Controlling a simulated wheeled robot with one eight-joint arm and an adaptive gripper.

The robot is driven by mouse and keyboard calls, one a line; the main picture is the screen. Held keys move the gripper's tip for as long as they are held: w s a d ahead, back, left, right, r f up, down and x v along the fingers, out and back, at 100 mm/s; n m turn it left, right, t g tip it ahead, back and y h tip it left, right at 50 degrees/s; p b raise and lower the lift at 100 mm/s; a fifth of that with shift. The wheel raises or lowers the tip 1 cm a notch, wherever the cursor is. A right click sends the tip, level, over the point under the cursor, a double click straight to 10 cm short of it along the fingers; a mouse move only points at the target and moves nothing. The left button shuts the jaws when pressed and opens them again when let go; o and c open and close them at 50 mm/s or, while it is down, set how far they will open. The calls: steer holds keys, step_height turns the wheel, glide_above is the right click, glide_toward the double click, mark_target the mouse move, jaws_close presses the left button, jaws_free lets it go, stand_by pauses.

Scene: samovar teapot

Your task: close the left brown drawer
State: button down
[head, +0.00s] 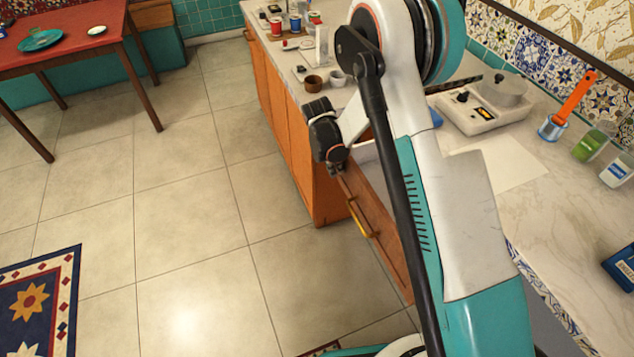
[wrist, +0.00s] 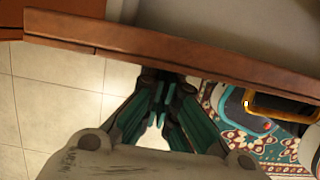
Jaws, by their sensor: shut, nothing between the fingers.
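The brown drawer (head: 385,232) with a yellow handle (head: 360,218) stands pulled out from the counter in the head view. Part of its pale inside shows behind the front panel, and my arm hides the rest. In the wrist view the drawer front (wrist: 150,48) crosses the top as a brown band, with the yellow handle (wrist: 284,108) at the right. My gripper (head: 337,170) is at the far end of the drawer front, near its top edge. In the wrist view the shut, empty fingers (wrist: 170,78) reach the front panel's lower edge in the picture; I cannot tell whether they touch.
Orange cabinets (head: 285,135) stand beyond the drawer. A red table (head: 65,38) stands at the far left. The tiled floor (head: 190,215) left of the drawer is clear, with a patterned rug (head: 45,300).

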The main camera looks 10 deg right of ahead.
steer(key=b, duration=0.1)
glide_above(383, 166)
stand_by(0.6)
